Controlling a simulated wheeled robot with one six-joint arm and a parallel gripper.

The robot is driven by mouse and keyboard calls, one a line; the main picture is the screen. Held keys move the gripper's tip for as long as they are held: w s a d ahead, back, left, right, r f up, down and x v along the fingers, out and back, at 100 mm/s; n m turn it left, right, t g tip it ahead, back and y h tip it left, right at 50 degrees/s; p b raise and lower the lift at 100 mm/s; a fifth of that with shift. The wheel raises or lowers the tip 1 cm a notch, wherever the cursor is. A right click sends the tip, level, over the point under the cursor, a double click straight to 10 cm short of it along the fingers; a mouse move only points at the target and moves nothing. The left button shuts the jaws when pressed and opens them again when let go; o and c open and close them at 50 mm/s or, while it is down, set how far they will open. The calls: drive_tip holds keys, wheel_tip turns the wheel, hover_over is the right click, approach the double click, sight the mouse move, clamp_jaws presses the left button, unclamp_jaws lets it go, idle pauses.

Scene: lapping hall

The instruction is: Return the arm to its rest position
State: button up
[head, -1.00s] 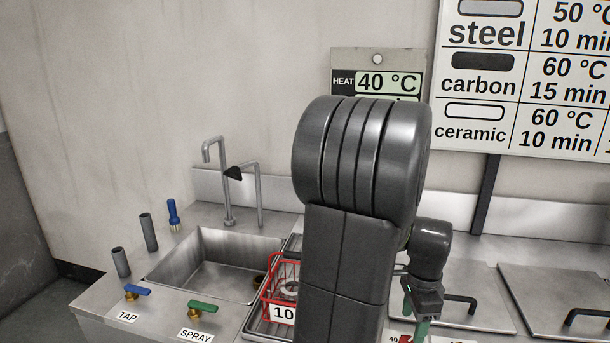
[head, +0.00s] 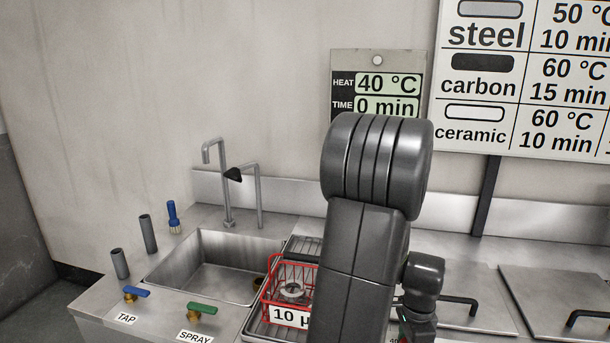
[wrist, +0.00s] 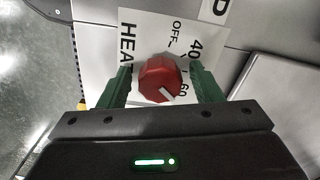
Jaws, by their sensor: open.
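My gripper (wrist: 163,84) shows in the wrist view with its two green fingers spread apart. A red knob (wrist: 158,70) with a white pointer line appears between the fingers; they do not grip it. The pointer is turned towards the 60 side of the HEAT dial plate (wrist: 128,30). My arm stands bent in the middle of the head view, with its wrist low at the right. The fingers are not clear there.
A red wire basket (head: 275,284) stands on a rack left of my arm. The sink (head: 212,277) and the faucet (head: 226,195) lie farther left. A wall display (head: 377,84) reads 40 °C and 0 min. Flat lids (head: 553,290) with black handles lie at right.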

drive_tip(key=shift+n, duration=0.4)
drive_tip(key=shift+r+n, duration=0.1)
drive_tip(key=shift+n, duration=0.7)
drive_tip(key=n, duration=1.1)
drive_tip(key=shift+n, duration=0.4)
drive_tip(key=shift+n+p, duration=0.35)
drive_tip(key=shift+n, duration=2.15)
